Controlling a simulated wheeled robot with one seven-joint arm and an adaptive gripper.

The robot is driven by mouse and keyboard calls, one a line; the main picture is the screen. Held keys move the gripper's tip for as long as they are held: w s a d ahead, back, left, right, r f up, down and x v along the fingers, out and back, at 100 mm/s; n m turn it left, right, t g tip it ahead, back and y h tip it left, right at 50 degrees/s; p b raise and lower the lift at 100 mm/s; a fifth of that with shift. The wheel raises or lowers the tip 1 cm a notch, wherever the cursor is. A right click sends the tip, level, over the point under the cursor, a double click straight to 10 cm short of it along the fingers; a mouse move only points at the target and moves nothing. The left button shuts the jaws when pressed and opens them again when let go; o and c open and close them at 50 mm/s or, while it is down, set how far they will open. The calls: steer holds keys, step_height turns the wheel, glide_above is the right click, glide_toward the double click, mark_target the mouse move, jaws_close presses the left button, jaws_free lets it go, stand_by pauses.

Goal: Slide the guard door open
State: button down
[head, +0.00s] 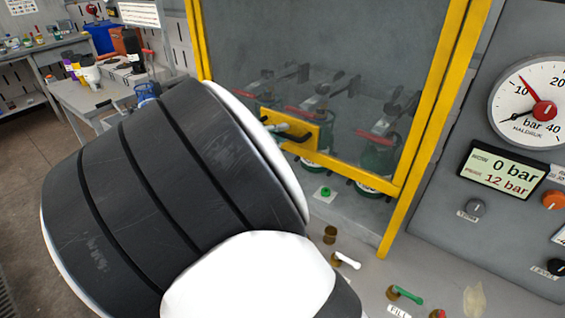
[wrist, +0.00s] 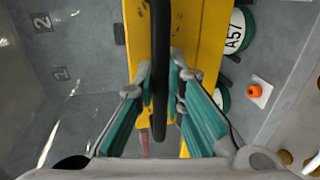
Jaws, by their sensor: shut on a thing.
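The guard door (head: 320,45) is a clear pane in a yellow frame in the head view. A yellow plate (head: 313,128) near its lower left carries a black bar handle. In the wrist view the black handle (wrist: 161,40) runs down the middle, in front of the yellow plate (wrist: 208,40). My gripper (wrist: 162,82) has its two teal fingers closed on the handle, one on each side. In the head view my arm hides most of the gripper; only a small teal-white bit shows at the plate.
Behind the pane stand several green cylinders (head: 375,160) with red-handled clamps. A panel at right has a round pressure gauge (head: 540,108) and a display (head: 502,171). Small valves (head: 403,294) line the counter in front. A cluttered workbench (head: 95,95) stands at the left.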

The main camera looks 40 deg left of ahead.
step_height(320, 180, up, 35)
steer(key=p, duration=0.9)
steer(key=shift+f, duration=0.15)
steer(key=shift+a, duration=0.1)
steer(key=c, duration=1.6)
jaws_free()
steer(key=shift+c, duration=0.2)
